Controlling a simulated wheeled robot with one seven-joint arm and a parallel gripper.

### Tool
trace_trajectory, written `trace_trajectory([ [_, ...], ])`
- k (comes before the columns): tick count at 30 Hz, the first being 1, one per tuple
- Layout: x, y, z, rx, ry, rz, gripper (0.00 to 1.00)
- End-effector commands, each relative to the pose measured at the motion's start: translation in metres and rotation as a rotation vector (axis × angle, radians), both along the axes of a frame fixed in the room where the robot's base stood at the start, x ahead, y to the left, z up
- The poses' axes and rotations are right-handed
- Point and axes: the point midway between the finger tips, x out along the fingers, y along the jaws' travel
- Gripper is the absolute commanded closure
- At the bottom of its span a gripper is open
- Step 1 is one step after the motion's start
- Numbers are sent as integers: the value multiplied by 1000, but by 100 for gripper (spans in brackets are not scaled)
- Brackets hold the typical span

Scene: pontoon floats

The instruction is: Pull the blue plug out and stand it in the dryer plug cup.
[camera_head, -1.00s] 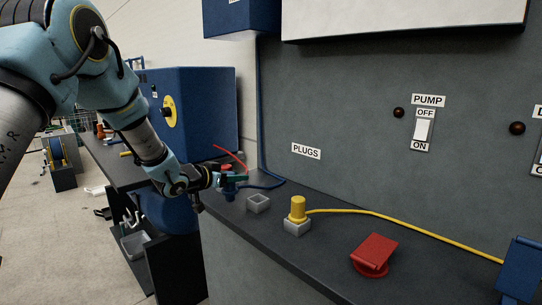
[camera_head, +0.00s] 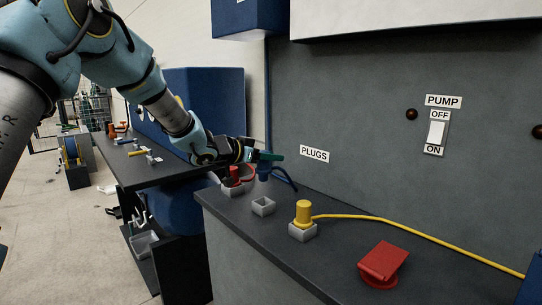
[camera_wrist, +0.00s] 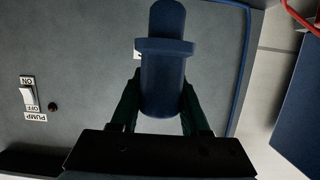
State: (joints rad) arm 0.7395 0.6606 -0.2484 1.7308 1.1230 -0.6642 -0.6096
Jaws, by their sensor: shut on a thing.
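My gripper (camera_head: 266,157) is shut on the blue plug (camera_head: 264,171), with its dark green fingers on either side. The plug hangs roughly upright above the dark counter, clear of it, with a blue cord trailing to the right. In the wrist view the blue plug (camera_wrist: 163,85) is a collared cylinder between the fingers. An empty square grey cup (camera_head: 263,206) stands on the counter below and close to the plug. No label on it can be read, so I cannot tell whether it is the dryer plug cup.
A yellow plug (camera_head: 303,212) stands in a grey cup to the right, its cord crossing the counter. A red plug (camera_head: 234,173) stands in a cup at the left. A red flap (camera_head: 383,264) lies at the front. A grey wall panel (camera_head: 350,130) rises behind.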

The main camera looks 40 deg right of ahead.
Motion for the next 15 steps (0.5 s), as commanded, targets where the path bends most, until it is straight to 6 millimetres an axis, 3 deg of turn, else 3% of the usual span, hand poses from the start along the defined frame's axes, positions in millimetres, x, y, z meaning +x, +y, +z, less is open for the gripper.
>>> trace_trajectory([
  [15,0,0,-48,1,1,0,100],
])
